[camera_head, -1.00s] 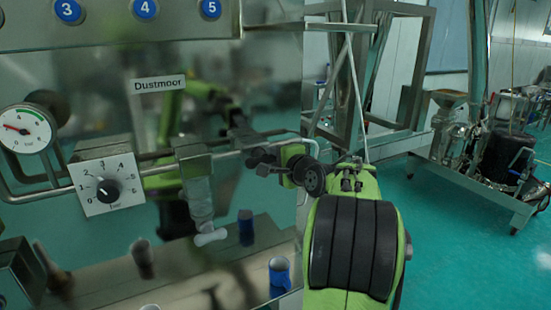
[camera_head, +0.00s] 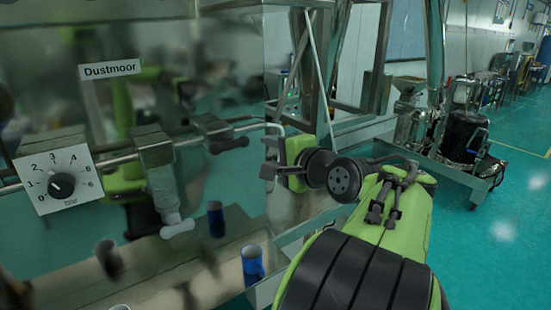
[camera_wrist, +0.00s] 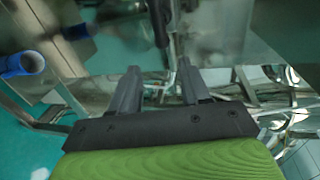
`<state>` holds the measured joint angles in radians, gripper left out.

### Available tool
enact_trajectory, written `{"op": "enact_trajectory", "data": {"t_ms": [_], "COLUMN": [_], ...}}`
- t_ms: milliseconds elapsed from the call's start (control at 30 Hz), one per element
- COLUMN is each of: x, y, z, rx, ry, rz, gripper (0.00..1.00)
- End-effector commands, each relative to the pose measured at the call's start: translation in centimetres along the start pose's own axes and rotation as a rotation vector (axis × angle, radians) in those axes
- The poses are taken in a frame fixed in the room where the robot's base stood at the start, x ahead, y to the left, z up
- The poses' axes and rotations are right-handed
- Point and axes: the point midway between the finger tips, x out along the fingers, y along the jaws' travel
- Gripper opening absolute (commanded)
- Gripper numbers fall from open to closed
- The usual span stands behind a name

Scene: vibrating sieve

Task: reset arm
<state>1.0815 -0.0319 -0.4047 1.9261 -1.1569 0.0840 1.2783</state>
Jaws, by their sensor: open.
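My green arm comes in from the lower right in the head view. My gripper (camera_head: 268,171) is at its end, close to the front of the steel machine panel (camera_head: 240,80). In the wrist view the two dark fingers of my gripper (camera_wrist: 157,80) stand apart with nothing between them. A blue cup (camera_head: 252,262) stands on the ledge at the bottom of the panel; a blue cup-like end also shows at the left of the wrist view (camera_wrist: 22,64). My gripper is above and apart from the cup.
The panel carries a dial (camera_head: 62,185), a pipe with a valve handle (camera_head: 178,228) and a Dustmoor label (camera_head: 110,70). A steel frame (camera_head: 345,60) stands behind my arm. A wheeled cart with a black drum (camera_head: 462,135) is at the right.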

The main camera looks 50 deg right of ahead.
Motion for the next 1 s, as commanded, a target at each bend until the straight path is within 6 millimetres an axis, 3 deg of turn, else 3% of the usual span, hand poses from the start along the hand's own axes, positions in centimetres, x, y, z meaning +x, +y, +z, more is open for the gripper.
{"op": "enact_trajectory", "data": {"t_ms": [133,700,767,833,933,1000], "x": [-1.1,-0.9,-0.4,0.3,0.0,-1.8], "y": [0.0,0.0,0.4,1.8,5.7,9.2], "z": [0.1,0.5,2.1,6.1,13.9,18.8], "rx": [0.000,-0.010,-0.060,-0.188,-0.479,-0.714], "ry": [-0.001,-0.008,-0.035,-0.102,-0.255,-0.383], "rz": [0.000,0.005,0.031,0.095,0.227,0.312], "gripper": [0.47,0.47,0.47,0.47,0.47,0.47]}}
